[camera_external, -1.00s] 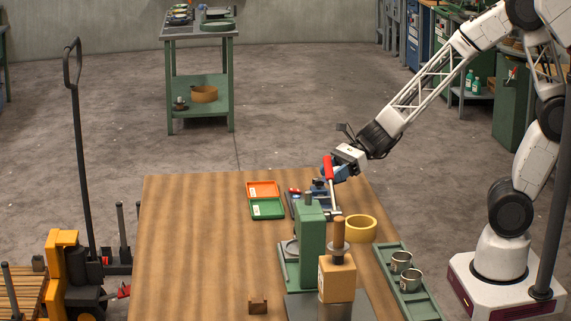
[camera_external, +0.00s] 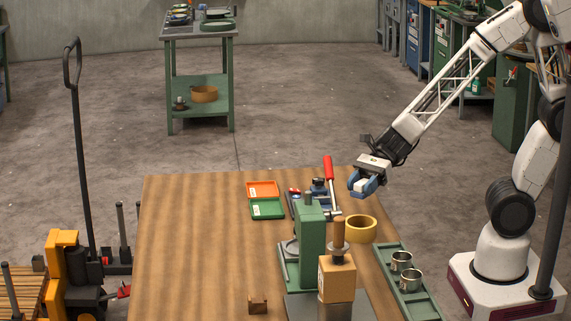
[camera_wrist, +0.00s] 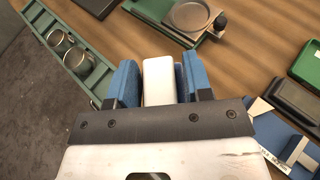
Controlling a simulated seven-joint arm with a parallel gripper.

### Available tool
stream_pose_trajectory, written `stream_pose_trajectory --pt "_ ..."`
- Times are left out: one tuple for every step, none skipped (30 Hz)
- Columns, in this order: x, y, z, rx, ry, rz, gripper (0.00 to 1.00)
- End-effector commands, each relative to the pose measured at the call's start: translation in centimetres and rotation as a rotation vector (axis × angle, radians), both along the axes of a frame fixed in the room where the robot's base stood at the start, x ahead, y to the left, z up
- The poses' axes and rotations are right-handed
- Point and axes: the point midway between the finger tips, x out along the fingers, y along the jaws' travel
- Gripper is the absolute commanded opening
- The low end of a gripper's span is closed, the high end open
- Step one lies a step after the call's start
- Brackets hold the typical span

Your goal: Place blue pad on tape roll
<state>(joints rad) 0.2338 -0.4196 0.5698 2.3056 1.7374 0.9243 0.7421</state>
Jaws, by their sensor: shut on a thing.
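My gripper (camera_external: 364,188) has blue fingers and is shut on a pale, whitish block (camera_wrist: 159,82), which sits between the fingers in the wrist view. The block's face toward the wrist camera looks white; I cannot tell whether it is the blue pad. The gripper is raised over the table's far right part, behind the tape roll in the external view. The yellow tape roll (camera_external: 361,238) lies flat on the table near its right edge, apart from the gripper. I do not make out the roll in the wrist view.
Orange (camera_external: 262,188) and green (camera_external: 267,209) trays lie farther left. The table's left side is mostly clear.

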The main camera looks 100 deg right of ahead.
Motion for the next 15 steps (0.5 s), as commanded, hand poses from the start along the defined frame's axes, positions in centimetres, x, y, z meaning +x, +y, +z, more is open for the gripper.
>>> stream_pose_trajectory --pt "0.0 0.0 -0.3 0.001 0.002 -0.001 0.23" --pt "0.0 0.0 -0.5 0.001 0.002 -0.001 0.23" --pt "0.0 0.0 -0.8 0.001 0.003 -0.001 0.23" --pt "0.0 0.0 -1.1 0.002 0.003 0.000 0.23" --pt "0.0 0.0 -1.5 0.001 0.004 0.000 0.23" --pt "0.0 0.0 -2.0 0.001 0.004 -0.001 0.23" --pt "0.0 0.0 -2.3 0.001 0.004 -0.001 0.23" --pt "0.0 0.0 -2.7 0.001 0.003 -0.001 0.23" --pt "0.0 0.0 -3.2 0.001 0.003 -0.001 0.23" --pt "0.0 0.0 -3.5 0.001 0.003 -0.001 0.23" --pt "0.0 0.0 -3.7 0.001 0.003 -0.001 0.23" --pt "0.0 0.0 -4.0 0.000 0.001 0.000 0.23" --pt "0.0 0.0 -4.1 0.000 0.001 0.000 0.23" --pt "0.0 0.0 -4.3 0.000 0.001 0.000 0.23" --pt "0.0 0.0 -4.3 0.000 0.000 -0.001 0.23"
